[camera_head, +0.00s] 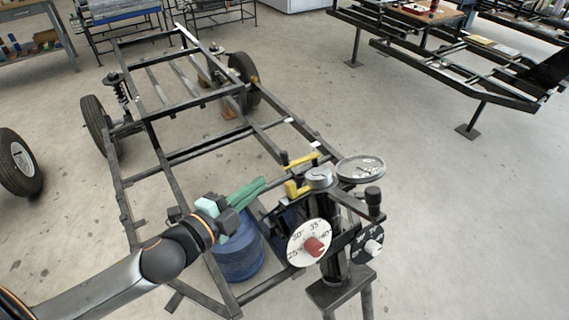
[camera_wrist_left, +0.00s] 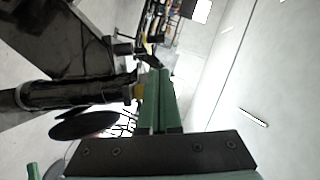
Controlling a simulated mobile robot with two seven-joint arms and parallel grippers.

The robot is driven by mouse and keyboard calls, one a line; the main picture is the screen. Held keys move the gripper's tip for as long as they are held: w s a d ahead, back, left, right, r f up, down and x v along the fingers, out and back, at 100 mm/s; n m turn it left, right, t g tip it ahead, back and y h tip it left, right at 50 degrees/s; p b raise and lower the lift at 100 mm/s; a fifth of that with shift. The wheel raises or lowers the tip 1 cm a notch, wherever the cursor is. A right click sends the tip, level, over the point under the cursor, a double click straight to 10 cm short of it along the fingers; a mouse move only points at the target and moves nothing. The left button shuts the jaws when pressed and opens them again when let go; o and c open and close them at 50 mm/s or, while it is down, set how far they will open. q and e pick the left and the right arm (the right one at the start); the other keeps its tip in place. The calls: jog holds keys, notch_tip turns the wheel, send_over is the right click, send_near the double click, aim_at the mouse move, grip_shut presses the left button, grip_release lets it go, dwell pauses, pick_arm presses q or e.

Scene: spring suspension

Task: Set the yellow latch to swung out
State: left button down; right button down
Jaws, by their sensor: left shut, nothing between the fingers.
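The yellow latch (camera_head: 297,189) shows in the head view at the top of the dark stand, beside a grey round cap. A second yellow piece (camera_head: 301,160) lies just behind it; I cannot tell whether the two are joined. My left gripper (camera_head: 262,182) has green fingers, shut and empty, pointing right toward the latch with a small gap visible. In the left wrist view the closed fingers (camera_wrist_left: 156,75) reach up the middle, and a small yellow part (camera_wrist_left: 138,91) shows just left of them, partly hidden. My right gripper is not in view.
The stand carries a white dial with a red knob (camera_head: 315,246), a black dial (camera_head: 370,244) and a round tray (camera_head: 361,168). A blue drum (camera_head: 237,255) stands below my left gripper. A black vehicle frame (camera_head: 170,155) extends behind. Open floor lies to the right.

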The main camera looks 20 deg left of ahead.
aim_at(283, 165)
pick_arm(q)
jog(key=shift+x, duration=5)
jog(key=shift+f, duration=0.1)
jog(key=shift+a+f, duration=0.1)
jog(key=shift+a, duration=0.1)
jog(key=shift+w+a+m+h, duration=0.15)
jog(key=shift+m+h, duration=0.15)
jog(key=shift+h, duration=0.2)
